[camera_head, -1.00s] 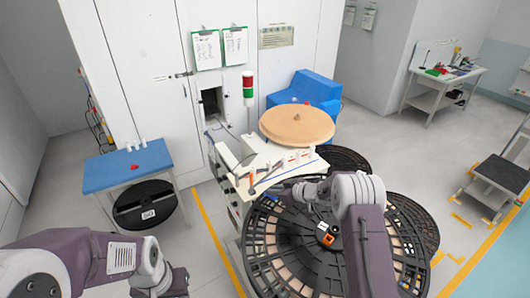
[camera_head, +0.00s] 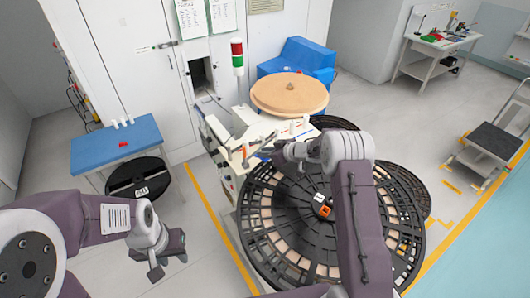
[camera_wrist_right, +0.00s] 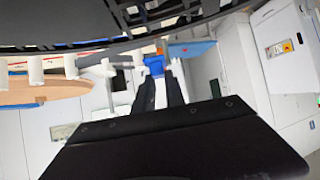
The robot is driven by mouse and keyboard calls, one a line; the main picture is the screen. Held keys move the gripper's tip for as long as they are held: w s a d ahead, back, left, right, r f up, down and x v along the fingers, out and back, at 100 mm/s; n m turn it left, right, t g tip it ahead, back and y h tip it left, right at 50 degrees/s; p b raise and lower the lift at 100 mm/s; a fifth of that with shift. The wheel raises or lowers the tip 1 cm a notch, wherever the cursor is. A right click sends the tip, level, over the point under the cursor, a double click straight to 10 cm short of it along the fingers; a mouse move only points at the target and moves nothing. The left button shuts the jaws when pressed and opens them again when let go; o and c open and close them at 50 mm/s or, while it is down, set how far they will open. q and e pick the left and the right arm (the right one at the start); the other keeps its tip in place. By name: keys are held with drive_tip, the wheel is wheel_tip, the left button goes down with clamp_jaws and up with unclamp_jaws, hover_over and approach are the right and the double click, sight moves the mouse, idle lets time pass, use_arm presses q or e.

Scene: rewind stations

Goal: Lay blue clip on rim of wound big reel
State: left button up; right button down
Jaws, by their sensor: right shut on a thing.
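The big reel (camera_head: 287,207) is a large black slotted disc lying flat, with tan winding showing through its slots. My right gripper (camera_head: 272,155) is above its far left edge, beside the white machine. In the right wrist view the gripper (camera_wrist_right: 160,82) is shut on the blue clip (camera_wrist_right: 154,64). The black reel edge (camera_wrist_right: 110,28) crosses the top of that view, close to the clip; I cannot tell whether they touch. My left gripper (camera_head: 168,262) is empty, fingers apart, over the floor at lower left.
A white machine (camera_head: 233,165) with small pegs adjoins the reel, with a round tan disc (camera_head: 289,93) behind. A blue table (camera_head: 100,150) holds a red piece (camera_head: 123,144). An orange part (camera_head: 325,211) is at the reel's hub. Another black reel (camera_head: 412,190) lies partly underneath.

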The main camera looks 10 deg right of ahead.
sight(265, 166)
wheel_tip(265, 166, down, 4)
drive_tip(key=b, duration=0.3)
drive_tip(key=shift+w, duration=0.15)
drive_tip(key=shift+f, duration=0.45)
drive_tip(key=shift+s, duration=0.2)
drive_tip(key=shift+f, duration=0.1)
drive_tip(key=c, duration=1.3)
unclamp_jaws()
drive_tip(key=shift+w, duration=0.15)
